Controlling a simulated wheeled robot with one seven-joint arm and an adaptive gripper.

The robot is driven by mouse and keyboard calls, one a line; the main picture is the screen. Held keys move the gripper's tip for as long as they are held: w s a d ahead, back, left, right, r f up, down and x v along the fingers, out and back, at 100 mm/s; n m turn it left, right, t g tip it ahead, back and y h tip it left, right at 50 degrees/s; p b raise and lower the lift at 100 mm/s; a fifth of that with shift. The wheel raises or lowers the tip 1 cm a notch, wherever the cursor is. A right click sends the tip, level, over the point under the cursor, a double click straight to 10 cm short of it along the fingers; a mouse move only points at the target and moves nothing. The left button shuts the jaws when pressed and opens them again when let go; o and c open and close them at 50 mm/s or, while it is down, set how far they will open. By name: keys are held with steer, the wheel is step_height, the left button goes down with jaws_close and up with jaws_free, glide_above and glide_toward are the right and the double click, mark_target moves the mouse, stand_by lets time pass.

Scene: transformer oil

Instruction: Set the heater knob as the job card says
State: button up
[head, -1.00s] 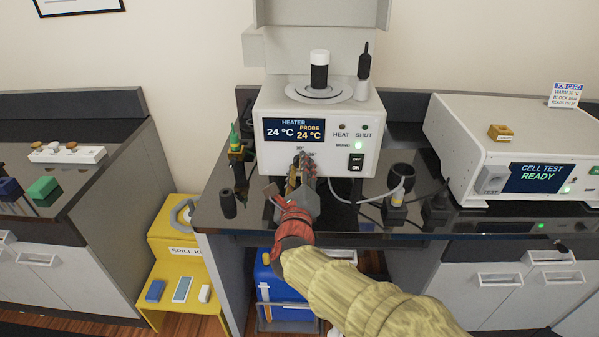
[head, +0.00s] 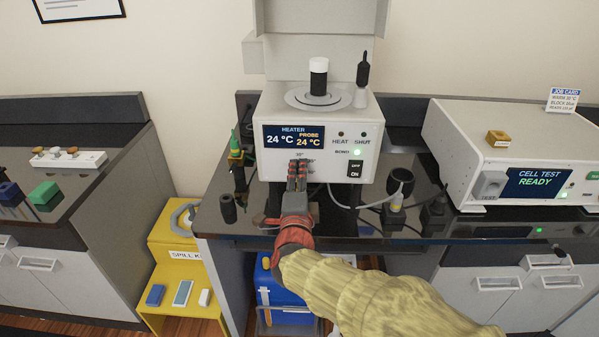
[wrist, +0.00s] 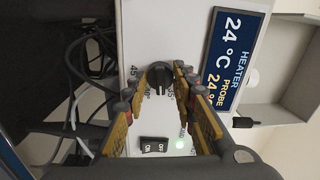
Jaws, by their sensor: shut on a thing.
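The heater (head: 318,130) is a white box with a blue display reading HEATER 24 °C and PROBE 24 °C. Its black heater knob (wrist: 158,77) shows in the wrist view between my fingertips, with scale numbers around it that are hard to read. My gripper (head: 298,168) is at the front panel below the display, shut on the knob, and hides it in the head view. In the wrist view my gripper (wrist: 156,78) has a finger on each side of the knob. The job card (head: 563,99) stands at the right; its small print seems to read WARM 30 °C.
A black OFF/ON switch (head: 355,170) is right of the knob, with a lit green lamp (head: 357,152) above it. A black cup (head: 400,180) and cables lie to the right. A small black cylinder (head: 228,208) stands left. The cell tester (head: 520,150) reads READY.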

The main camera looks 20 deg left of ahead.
steer(key=shift+n+p, duration=4.25)
steer(key=shift+n, duration=4.05)
steer(key=shift+f, duration=0.15)
steer(key=o, duration=1.2)
steer(key=shift+c, duration=0.2)
steer(key=shift+o, duration=0.2)
steer(key=shift+s, duration=0.1)
steer(key=v, duration=1.1)
steer(key=shift+s, duration=0.4)
